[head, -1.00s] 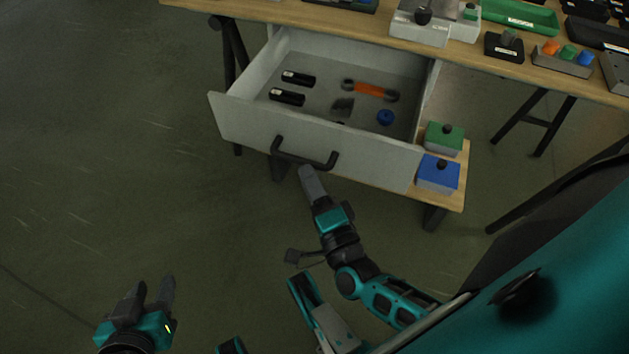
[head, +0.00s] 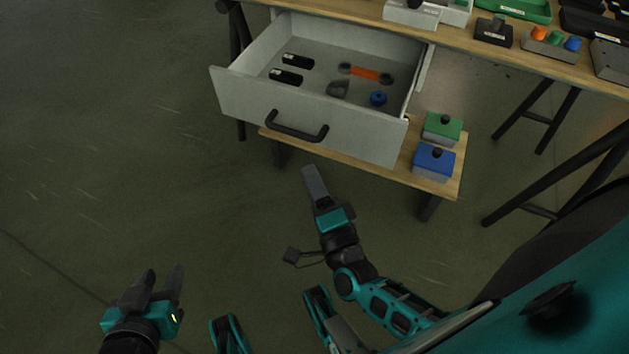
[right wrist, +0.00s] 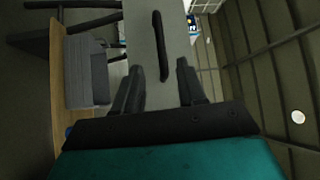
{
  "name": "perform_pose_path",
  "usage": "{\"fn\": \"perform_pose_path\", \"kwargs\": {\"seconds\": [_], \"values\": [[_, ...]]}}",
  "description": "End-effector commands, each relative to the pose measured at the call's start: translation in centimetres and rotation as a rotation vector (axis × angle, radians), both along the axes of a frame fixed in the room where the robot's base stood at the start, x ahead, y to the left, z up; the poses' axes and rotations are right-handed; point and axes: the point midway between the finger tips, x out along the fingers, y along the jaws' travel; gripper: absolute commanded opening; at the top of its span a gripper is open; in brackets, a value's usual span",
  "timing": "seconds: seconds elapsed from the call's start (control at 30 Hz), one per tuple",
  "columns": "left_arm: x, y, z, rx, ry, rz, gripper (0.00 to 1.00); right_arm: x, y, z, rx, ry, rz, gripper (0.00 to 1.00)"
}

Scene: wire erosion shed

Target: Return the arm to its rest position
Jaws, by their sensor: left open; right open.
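My right gripper (head: 315,183) is in the middle of the head view, just in front of the open drawer and below its black handle (head: 297,126). It holds nothing. In the right wrist view its two fingers (right wrist: 158,85) stand apart, with the drawer handle (right wrist: 160,46) showing beyond and between them, not gripped. My left gripper (head: 163,283) is at the lower left of the head view, open and empty above bare floor. The drawer (head: 250,103) is pulled out from under the workbench.
The drawer holds two black cylinders (head: 286,76), an orange-handled tool (head: 365,73), a dark grey piece (head: 338,88) and a blue ring (head: 379,98). A green box (head: 442,127) and blue box (head: 434,162) sit on the low shelf (head: 385,170). Floor at left is clear.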

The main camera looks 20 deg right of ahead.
Motion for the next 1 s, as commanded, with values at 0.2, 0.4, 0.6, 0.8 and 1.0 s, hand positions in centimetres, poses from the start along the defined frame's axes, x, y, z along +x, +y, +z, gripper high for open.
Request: {"fn": "perform_pose_path", "kwargs": {"seconds": [0.2,0.4,0.6,0.8,1.0], "values": [[0.1,0.0,0.0,0.001,-0.001,-0.001,0.43,0.0,0.0,0.0,0.0,0.0,0.0,0.41],[0.1,0.0,0.0,0.001,-0.001,0.0,0.43,0.0,0.3,0.1,-0.033,0.013,0.019,0.41],[0.1,0.0,0.0,0.001,-0.001,0.0,0.43,-0.5,3.0,0.6,-0.359,0.119,0.184,0.41],[0.1,0.1,0.0,0.002,0.0,0.001,0.43,-2.5,4.5,0.1,-0.878,0.256,0.391,0.41],[0.0,0.1,0.0,0.002,0.0,0.001,0.43,-4.9,3.3,-0.5,-1.302,0.379,0.54,0.41]]}}
